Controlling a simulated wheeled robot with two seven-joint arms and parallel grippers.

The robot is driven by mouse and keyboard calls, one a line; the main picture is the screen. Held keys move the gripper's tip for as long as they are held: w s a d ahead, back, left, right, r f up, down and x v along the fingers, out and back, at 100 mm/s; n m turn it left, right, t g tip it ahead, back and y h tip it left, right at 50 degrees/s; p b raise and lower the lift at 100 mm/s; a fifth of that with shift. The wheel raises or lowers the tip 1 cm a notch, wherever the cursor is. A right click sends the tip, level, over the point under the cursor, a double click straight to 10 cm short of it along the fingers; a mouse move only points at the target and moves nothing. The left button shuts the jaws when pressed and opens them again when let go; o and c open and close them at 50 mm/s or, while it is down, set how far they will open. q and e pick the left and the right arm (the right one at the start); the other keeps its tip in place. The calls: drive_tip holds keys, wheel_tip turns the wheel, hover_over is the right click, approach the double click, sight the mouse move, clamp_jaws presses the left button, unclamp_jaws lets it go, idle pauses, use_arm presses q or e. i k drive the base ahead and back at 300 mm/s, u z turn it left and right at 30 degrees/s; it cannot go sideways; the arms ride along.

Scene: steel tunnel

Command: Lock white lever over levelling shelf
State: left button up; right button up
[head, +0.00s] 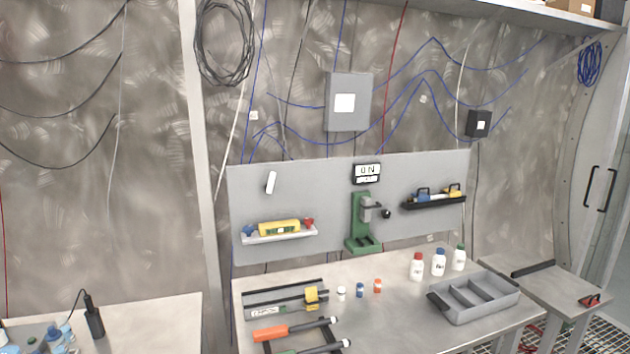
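The white lever (271,182) is on the grey back panel, upright with a slight tilt, its top leaning to the right. It sits above the white levelling shelf (256,239) and is apart from it. A yellow spirit level (279,228) lies on that shelf, with a blue knob (249,231) at the left end and a red knob (308,223) at the right end. Neither of my grippers shows in the head view.
A green press (359,225) stands beside the shelf, under an ON display (367,173). The bench holds several bottles (438,263), a grey divided tray (474,297), and orange-handled tools (271,333) at the front left. A black shelf (434,201) is on the panel's right.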

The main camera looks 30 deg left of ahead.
sight(268, 188)
drive_tip(key=z, duration=1.75)
drive_tip(key=k, duration=1.05)
drive_tip(key=u, duration=1.7)
